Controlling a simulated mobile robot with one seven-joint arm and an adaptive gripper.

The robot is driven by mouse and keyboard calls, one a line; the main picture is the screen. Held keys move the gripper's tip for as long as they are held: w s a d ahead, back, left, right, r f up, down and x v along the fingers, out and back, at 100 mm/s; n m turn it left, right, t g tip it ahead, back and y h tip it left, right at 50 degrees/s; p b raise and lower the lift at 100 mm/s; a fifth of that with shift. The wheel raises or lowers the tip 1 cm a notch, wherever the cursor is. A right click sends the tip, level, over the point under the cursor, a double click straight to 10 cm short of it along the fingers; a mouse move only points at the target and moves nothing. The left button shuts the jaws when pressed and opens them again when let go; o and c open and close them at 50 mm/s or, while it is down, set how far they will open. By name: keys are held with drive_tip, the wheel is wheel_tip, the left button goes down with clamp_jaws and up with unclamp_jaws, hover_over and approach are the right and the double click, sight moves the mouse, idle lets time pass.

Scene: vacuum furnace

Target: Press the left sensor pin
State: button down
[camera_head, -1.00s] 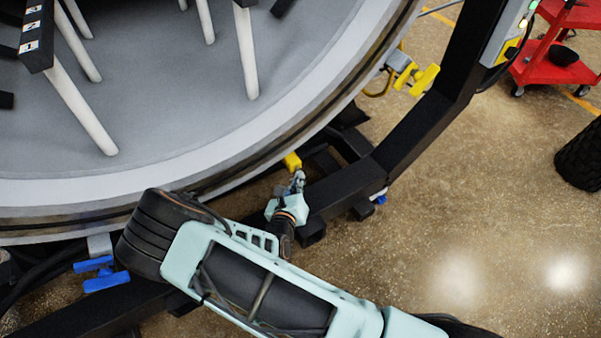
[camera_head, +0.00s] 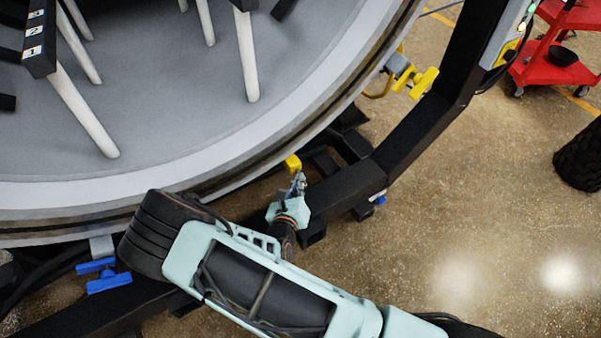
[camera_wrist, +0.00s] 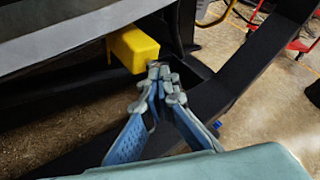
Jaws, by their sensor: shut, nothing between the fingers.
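A yellow block (camera_head: 293,162), seemingly the sensor housing, sits under the lower rim of the round furnace door. It also shows in the wrist view (camera_wrist: 133,48). My gripper (camera_head: 299,178) is shut and empty just below and right of the block in the head view. In the wrist view its fingertips (camera_wrist: 160,68) are together at the block's lower right corner. I cannot tell whether they touch it. I cannot make out a separate pin; the fingertips may cover it.
A black frame (camera_head: 345,190) runs beside and below my gripper. The furnace rim (camera_head: 260,150) lies above. A yellow-handled valve (camera_head: 424,82) is upper right, a blue-handled one (camera_head: 103,276) lower left. A red cart (camera_head: 555,70) stands far right.

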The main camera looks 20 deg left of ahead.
drive_tip(key=shift+s+d+f, duration=0.1)
drive_tip(key=shift+s+d, duration=0.1)
drive_tip(key=s+d+p, duration=0.2)
drive_tip(key=s+d, duration=0.2)
drive_tip(key=shift+d, duration=0.4)
drive_tip(key=shift+f, duration=0.1)
idle(0.3)
